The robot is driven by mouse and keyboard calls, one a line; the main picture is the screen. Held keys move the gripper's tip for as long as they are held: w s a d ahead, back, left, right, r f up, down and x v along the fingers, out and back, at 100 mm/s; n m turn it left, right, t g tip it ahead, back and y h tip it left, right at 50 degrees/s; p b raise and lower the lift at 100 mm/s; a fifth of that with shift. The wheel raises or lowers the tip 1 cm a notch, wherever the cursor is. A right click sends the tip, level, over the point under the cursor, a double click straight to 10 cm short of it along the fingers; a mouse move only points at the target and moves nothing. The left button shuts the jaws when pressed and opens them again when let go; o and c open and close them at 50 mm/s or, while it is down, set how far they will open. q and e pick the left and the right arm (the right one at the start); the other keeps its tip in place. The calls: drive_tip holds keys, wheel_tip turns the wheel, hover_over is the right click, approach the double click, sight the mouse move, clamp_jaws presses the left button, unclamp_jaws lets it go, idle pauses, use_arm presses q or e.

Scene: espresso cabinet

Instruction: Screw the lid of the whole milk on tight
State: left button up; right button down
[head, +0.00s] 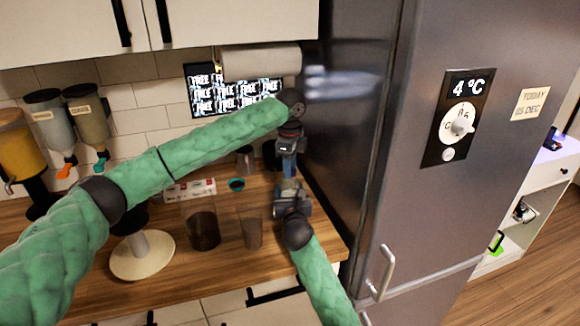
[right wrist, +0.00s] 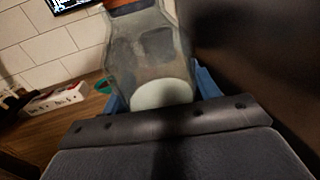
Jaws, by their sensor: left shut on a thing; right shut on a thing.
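The milk bottle (right wrist: 150,55) is clear, with white at its base, and fills the middle of the right wrist view. My left gripper (head: 289,160) points down from above, directly over the right one, shut at the bottle's top. The grippers hide most of the bottle and lid in the head view. Thread seating cannot be seen.
The steel fridge (head: 345,130) stands close on the right. A dark-filled container (head: 203,228), a clear cup (head: 250,228) and a white round stand (head: 142,256) are on the wooden counter (head: 85,262). Dispensers (head: 88,125) stand at the left; a paper roll (head: 260,62) hangs above.

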use_arm(q)
drive_tip(key=m, duration=0.4)
drive_tip(key=shift+w+a, duration=0.1)
drive_tip(key=shift+w, duration=0.05)
drive_tip(key=m, duration=1.1)
drive_tip(key=o, duration=1)
drive_tip(key=shift+f, duration=0.1)
drive_tip(key=shift+o, duration=0.2)
wheel_tip(320, 180, up, 12)
use_arm(e)
drive_tip(key=shift+c, duration=1.5)
unclamp_jaws()
